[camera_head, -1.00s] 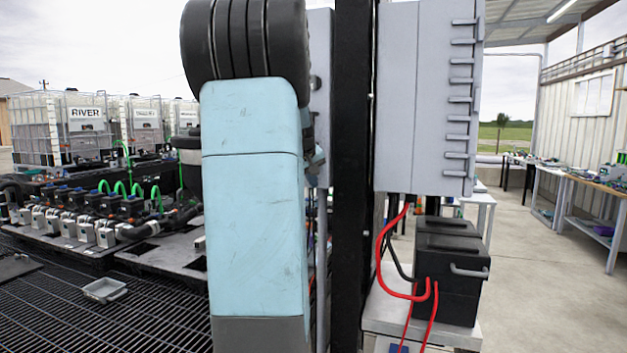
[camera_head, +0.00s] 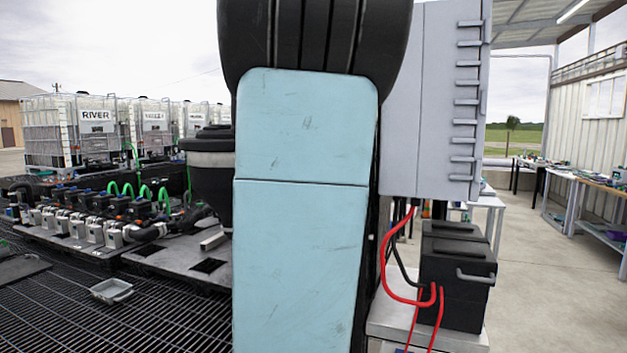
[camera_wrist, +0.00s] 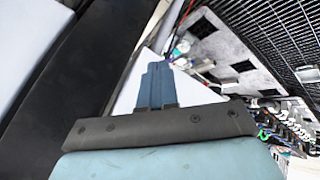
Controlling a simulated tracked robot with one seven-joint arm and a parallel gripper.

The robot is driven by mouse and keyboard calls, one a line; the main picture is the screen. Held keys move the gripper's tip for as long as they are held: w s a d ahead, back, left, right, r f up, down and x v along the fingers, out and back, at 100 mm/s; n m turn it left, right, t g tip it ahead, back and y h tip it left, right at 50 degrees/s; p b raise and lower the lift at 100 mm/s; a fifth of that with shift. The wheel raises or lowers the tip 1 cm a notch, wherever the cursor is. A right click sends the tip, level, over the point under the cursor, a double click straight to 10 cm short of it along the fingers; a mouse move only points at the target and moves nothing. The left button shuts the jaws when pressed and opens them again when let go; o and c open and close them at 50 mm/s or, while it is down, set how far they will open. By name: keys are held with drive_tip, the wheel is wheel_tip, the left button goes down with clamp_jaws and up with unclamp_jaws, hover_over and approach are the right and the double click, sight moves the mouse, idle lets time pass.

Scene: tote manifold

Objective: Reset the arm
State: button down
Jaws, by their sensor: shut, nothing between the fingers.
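My gripper (camera_wrist: 155,82) shows in the wrist view as two blue-grey fingers side by side, shut with nothing between them. A white surface lies behind the fingertips. In the head view my light blue arm link fills the middle, and my gripper is not seen there. The arm link hides what stands directly behind it.
A grey cabinet (camera_head: 430,110) stands close to the right of my arm. Below it is a black box (camera_head: 455,275) with red cables. A manifold of pumps and valves (camera_head: 90,220) and a small grey tray (camera_head: 111,291) are at left. White totes (camera_head: 65,130) stand behind.

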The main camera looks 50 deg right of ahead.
drive_tip(key=shift+s+a+r, duration=0.2)
drive_tip(key=shift+s+r, duration=0.1)
drive_tip(key=shift+r, duration=0.2)
drive_tip(key=shift+s+a+r, duration=0.2)
drive_tip(key=shift+s+r, duration=0.1)
drive_tip(key=shift+r, duration=0.15)
